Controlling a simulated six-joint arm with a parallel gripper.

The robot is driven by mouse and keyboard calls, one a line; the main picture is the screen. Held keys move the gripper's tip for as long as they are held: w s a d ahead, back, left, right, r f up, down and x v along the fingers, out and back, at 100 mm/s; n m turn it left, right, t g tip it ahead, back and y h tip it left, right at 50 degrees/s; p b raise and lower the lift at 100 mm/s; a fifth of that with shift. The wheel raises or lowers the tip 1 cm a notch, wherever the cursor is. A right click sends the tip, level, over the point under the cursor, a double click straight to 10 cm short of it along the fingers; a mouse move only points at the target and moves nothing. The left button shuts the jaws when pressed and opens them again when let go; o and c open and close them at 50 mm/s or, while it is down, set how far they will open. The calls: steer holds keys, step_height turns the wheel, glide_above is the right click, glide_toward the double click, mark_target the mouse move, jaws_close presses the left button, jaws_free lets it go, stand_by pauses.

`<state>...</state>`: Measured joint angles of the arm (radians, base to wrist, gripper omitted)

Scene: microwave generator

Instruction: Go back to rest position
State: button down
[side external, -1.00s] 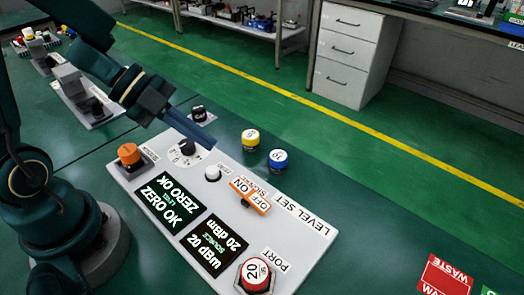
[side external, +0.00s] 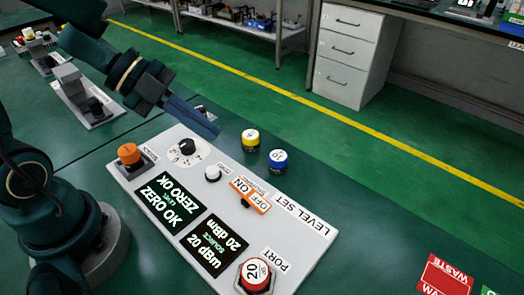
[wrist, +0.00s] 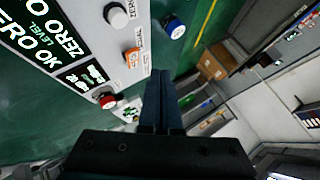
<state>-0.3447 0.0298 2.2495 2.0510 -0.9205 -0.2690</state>
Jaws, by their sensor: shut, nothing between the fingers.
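My gripper (side external: 205,123) is shut and empty. In the side external view it hangs in the air above the far edge of the panel, past the black knob. In the wrist view its closed fingers (wrist: 161,95) point up the picture, with nothing between them. The white generator panel (side external: 146,200) lies on the green bench.
A yellow-topped cap (side external: 250,139) and a blue cap (side external: 278,160) stand on the bench beyond the panel. A red WASTE label (side external: 443,277) lies at the lower right. Another grey device (side external: 85,97) sits at the back left. The air around the gripper looks clear.

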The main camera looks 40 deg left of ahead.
steer(key=w+r+n+t+y, duration=0.1)
steer(key=w+r+n+t, duration=0.15)
steer(key=r+t, duration=0.2)
steer(key=w+r+n+t+y, duration=0.1)
steer(key=w+r+n+t, duration=0.15)
steer(key=r, duration=0.25)
steer(key=a+r+n+t+y, duration=0.2)
steer(key=a+r+n+y, duration=0.25)
steer(key=n+y, duration=0.2)
steer(key=s+d+f+n+g, duration=0.3)
steer(key=s+f+n+g, duration=0.6)
steer(key=s, duration=0.5)
steer(key=shift+d+f+h, duration=0.2)
steer(key=shift+f+h, duration=0.25)
steer(key=shift+f, duration=0.3)
